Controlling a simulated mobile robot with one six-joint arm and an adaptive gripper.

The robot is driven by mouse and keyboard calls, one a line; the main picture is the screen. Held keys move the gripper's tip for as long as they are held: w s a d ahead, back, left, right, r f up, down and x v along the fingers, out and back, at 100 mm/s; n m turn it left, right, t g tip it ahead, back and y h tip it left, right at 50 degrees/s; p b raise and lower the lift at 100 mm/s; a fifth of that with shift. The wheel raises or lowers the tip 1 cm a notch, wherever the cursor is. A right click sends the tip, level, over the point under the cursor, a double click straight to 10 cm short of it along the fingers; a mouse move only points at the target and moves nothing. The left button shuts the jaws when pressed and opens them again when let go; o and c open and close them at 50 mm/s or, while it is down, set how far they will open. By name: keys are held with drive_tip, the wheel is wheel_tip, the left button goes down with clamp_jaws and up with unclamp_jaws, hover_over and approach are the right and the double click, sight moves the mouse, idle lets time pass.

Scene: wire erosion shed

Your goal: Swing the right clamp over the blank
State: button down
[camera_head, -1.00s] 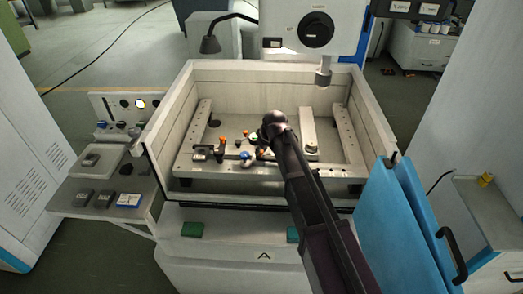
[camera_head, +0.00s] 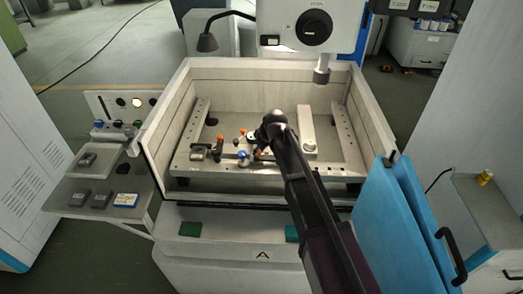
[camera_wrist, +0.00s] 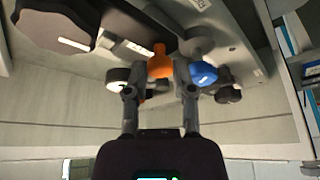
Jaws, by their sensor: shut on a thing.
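In the wrist view my gripper (camera_wrist: 157,80) has one finger on each side of an orange knob (camera_wrist: 158,60) and is shut on it. A blue knob (camera_wrist: 203,73) sits just right of the fingers. In the head view my arm covers most of the gripper. An orange part (camera_head: 258,154) shows beside it, near a blue knob (camera_head: 243,155).
The pale tank walls (camera_head: 165,120) surround the work frame (camera_head: 270,168). A pale bar (camera_head: 307,125) stands right of my arm. The machine head's nozzle (camera_head: 322,75) hangs above the back right. A blue door (camera_head: 385,225) stands open at the front right.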

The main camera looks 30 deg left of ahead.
drive_tip(key=shift+d, duration=0.1)
drive_tip(key=shift+c, duration=2.3)
unclamp_jaws()
